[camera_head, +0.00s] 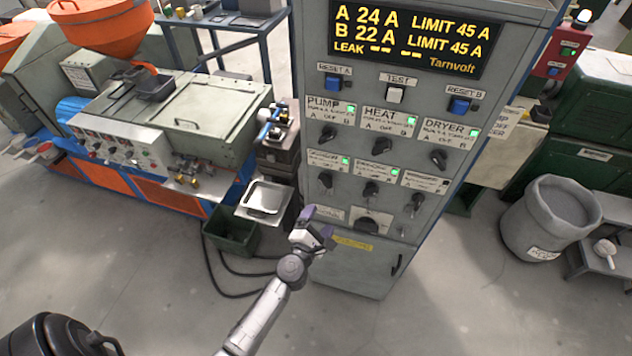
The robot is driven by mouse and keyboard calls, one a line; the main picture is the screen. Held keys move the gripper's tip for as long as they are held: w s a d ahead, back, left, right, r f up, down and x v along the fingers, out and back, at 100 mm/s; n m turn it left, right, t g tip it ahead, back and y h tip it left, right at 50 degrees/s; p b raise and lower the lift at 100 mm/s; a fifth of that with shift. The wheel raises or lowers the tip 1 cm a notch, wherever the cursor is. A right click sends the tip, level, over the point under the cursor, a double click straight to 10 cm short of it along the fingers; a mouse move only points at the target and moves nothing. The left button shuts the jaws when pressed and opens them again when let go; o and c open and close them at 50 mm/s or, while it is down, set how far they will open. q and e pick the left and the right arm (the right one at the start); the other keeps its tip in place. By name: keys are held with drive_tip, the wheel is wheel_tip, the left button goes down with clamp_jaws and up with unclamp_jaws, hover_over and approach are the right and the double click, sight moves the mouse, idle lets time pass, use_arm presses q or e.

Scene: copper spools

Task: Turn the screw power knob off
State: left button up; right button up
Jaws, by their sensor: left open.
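The upper row has the pump knob (328,132), heat knob (382,147) and dryer knob (438,159), each with a lit green lamp. The lower row has a left knob (326,180), a middle knob (371,188) and a right knob (414,203). Their labels are too small to read surely, so I cannot tell which is the screw knob. My left gripper (321,226) is open and empty, below the lower left knob and apart from it.
Above the knobs are a display (410,38) and reset buttons. A machine with a metal tray (264,198) and green bin (230,232) stands left.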

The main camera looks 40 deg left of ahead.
sight(325, 184)
use_arm(q)
drive_tip(key=w+a+n, duration=0.1)
drive_tip(key=w+a, duration=0.1)
drive_tip(key=w, duration=0.1)
drive_tip(key=w+a+n+y, duration=0.1)
drive_tip(key=w+a, duration=0.1)
drive_tip(key=w, duration=0.1)
drive_tip(key=w+a+n+y+b, duration=0.1)
drive_tip(key=w+a, duration=0.2)
drive_tip(key=w, duration=0.1)
drive_tip(key=shift+w+g, duration=0.1)
drive_tip(key=shift+g, duration=0.3)
drive_tip(key=shift+x, duration=0.85)
drive_tip(key=shift+c, duration=0.5)
drive_tip(key=c, duration=0.8)
